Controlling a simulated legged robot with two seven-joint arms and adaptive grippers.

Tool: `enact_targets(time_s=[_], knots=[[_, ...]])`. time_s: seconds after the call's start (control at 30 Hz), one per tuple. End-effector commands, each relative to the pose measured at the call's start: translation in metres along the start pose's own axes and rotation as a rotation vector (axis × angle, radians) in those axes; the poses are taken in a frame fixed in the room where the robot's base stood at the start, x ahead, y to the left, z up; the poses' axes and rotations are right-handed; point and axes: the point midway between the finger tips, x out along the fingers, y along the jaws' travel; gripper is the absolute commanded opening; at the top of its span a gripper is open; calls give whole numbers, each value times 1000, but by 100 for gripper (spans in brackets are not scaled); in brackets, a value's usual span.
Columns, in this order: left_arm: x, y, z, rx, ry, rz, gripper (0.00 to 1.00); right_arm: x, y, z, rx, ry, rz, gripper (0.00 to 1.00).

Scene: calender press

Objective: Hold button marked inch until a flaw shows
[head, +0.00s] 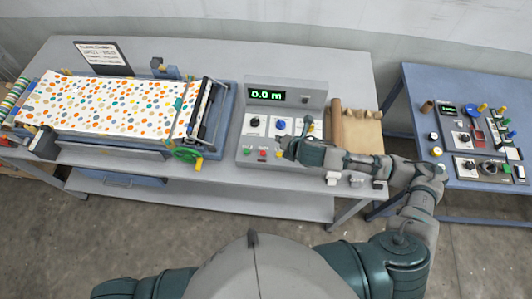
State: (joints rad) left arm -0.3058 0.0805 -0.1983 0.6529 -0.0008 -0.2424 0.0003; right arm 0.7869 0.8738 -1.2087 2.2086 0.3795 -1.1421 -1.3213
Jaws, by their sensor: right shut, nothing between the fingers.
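The grey control panel (246,107) stands on the bench, with a green display (269,94) reading 0.0 m. A green button (248,151) and a red button (263,154) sit at its lower left. Selector knobs (255,122) are above them. The button labels are too small to read, so I cannot tell which is marked inch. My right gripper (286,149) is shut and empty over the panel's lower middle, hiding part of it; I cannot tell whether it touches a button. The spotted sheet (110,103) lies on the press, with no clear flaw visible. My left gripper is out of view.
A green handwheel (187,154) is on the press's front right. A sign (104,57) stands behind the sheet. A blue side table (420,75) holds more controls. Bare bench (215,63) lies behind the press.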

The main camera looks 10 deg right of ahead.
Motion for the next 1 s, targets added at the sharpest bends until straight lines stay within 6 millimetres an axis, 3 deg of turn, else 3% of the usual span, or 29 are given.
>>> enact_targets(time_s=[0.63,0.8,1.0], knots=[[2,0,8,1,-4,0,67,5,-6,2,-31,-5,-6,0],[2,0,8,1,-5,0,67,16,-15,-7,-32,-3,-8,0],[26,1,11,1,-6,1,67,38,-31,-21,-32,-6,-5,0]])
